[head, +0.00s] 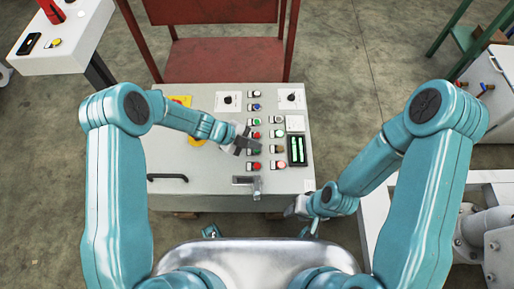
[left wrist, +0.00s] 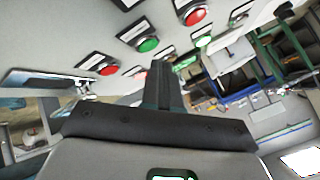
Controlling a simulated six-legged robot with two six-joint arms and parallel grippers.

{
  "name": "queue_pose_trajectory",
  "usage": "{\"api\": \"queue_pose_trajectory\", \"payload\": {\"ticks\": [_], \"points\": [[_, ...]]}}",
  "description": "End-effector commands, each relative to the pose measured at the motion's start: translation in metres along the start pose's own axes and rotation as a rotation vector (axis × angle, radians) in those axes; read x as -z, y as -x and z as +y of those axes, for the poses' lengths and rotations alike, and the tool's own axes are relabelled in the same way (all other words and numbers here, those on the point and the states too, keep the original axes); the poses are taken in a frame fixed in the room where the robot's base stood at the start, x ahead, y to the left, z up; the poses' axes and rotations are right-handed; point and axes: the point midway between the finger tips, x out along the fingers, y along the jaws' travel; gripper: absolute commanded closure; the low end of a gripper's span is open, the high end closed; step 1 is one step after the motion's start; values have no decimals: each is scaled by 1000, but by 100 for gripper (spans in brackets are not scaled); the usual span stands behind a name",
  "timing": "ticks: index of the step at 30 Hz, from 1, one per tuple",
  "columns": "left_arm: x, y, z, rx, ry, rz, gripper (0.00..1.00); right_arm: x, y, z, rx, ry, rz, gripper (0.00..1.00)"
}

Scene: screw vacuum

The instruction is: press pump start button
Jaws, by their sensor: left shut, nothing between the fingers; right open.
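The grey control panel (head: 205,172) stands in front of me with two columns of small round buttons. Their labels are too small to read, so I cannot tell which one is the pump start button. My left gripper (head: 246,144) is shut and empty, over the left button column. In the left wrist view its closed fingertips (left wrist: 162,80) point at the panel face, near a green button (left wrist: 148,44) and two red buttons, one upper (left wrist: 195,15) and one lower left (left wrist: 108,69). Contact cannot be told. My right gripper (head: 300,208) is open near the panel's front right corner.
A dark display with green bars (head: 297,150) sits right of the buttons. A metal latch (head: 248,182) and a black handle (head: 168,178) are at the panel's front. A red chair-like frame (head: 220,60) stands behind. A white table (head: 90,60) is at the upper left.

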Motion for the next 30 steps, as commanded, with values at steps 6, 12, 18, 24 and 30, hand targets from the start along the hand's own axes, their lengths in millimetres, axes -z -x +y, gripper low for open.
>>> {"api": "queue_pose_trajectory", "payload": {"ticks": [6,12,18,24,30], "points": [[3,4,-3,0,0,0,100,0,4,-2,0,0,0,57],[13,18,-13,0,0,0,100,0,22,-8,0,0,0,57],[23,32,-23,0,0,0,100,-1,38,-14,0,0,0,57],[26,35,-26,0,0,0,100,-1,42,-15,0,0,0,57],[25,35,-25,0,0,0,100,-1,41,-15,0,0,0,57]]}}
